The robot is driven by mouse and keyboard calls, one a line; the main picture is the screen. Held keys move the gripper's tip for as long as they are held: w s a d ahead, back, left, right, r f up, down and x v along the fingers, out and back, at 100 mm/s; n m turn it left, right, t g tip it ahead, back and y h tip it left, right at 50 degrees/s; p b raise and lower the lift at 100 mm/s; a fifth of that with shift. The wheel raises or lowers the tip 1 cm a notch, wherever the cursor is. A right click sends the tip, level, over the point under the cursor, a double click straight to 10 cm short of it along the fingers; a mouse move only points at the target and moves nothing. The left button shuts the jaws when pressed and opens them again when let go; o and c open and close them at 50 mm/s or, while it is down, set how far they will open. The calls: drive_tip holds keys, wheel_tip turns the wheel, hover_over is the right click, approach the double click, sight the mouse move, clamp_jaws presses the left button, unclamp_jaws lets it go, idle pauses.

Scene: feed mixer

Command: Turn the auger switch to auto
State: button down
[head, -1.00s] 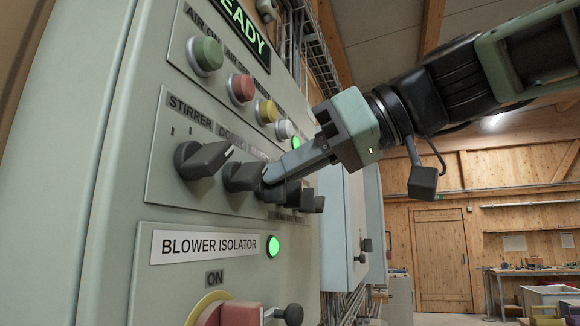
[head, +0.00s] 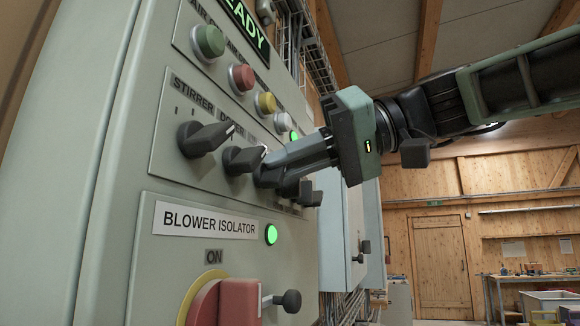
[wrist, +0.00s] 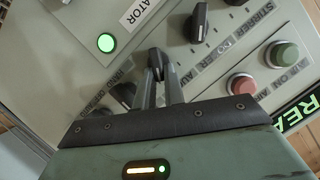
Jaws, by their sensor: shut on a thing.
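The auger switch (wrist: 156,62) is a dark rotary knob, third in the row on the grey panel. Its label is mostly covered; "AU" seems readable beside it in the wrist view. My gripper (wrist: 158,72) is shut on this knob, with the fingers on either side of it. In the head view my gripper (head: 272,168) reaches in from the right, and the held knob (head: 266,180) is partly hidden behind the fingers. I cannot read which position its pointer is at.
The stirrer knob (head: 204,138) and doser knob (head: 243,159) sit close to the left. More dark knobs (head: 300,192) sit close to the right. Coloured push buttons (head: 241,77) line up above. The red blower isolator handle (head: 238,302) is below. Open room lies to the right.

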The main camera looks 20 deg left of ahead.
drive_tip(key=shift+w+f+m+g+y+b, duration=0.15)
drive_tip(key=shift+m+g+b, duration=0.1)
drive_tip(key=shift+m, duration=0.2)
drive_tip(key=shift+w+r+m+g+y+b, duration=0.1)
drive_tip(key=shift+m+g+y+b, duration=0.1)
drive_tip(key=shift+m, duration=0.25)
drive_tip(key=c, duration=1.5)
unclamp_jaws()
drive_tip(key=shift+f, duration=0.1)
drive_tip(key=shift+d, duration=0.1)
drive_tip(key=b+v, duration=0.3)
drive_tip(key=v, duration=1.4)
drive_tip(key=shift+w+d+b, duration=0.1)
drive_tip(key=shift+b, duration=0.25)
